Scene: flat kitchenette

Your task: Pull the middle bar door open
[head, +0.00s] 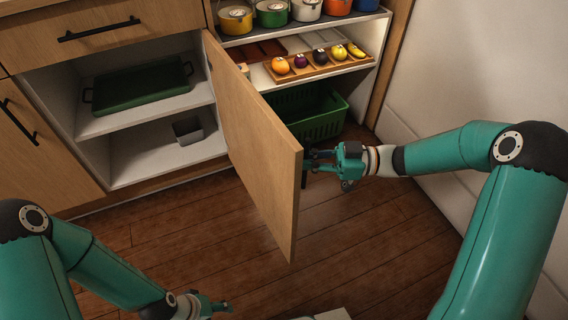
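The middle door (262,140) is a light wooden panel. It stands swung out from the cabinet front, hinged at the right side of the open middle compartment (160,160). Its inner face is toward me. A short piece of a dark bar handle (304,178) shows past its free edge; the rest of the handle is hidden behind the door. My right gripper (312,160) is at that handle, on the door's right side. Its tips are partly hidden, so its grip is unclear. My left gripper (222,306) is low over the floor, away from the door, and nothing shows in it.
The middle compartment holds a dark green tray (140,95) and a small grey container (188,130). The open shelves on the right hold pots, a wooden tray (318,68) of fruit and a green crate (318,128). A white wall (455,60) bounds the right. Wooden floor in front is free.

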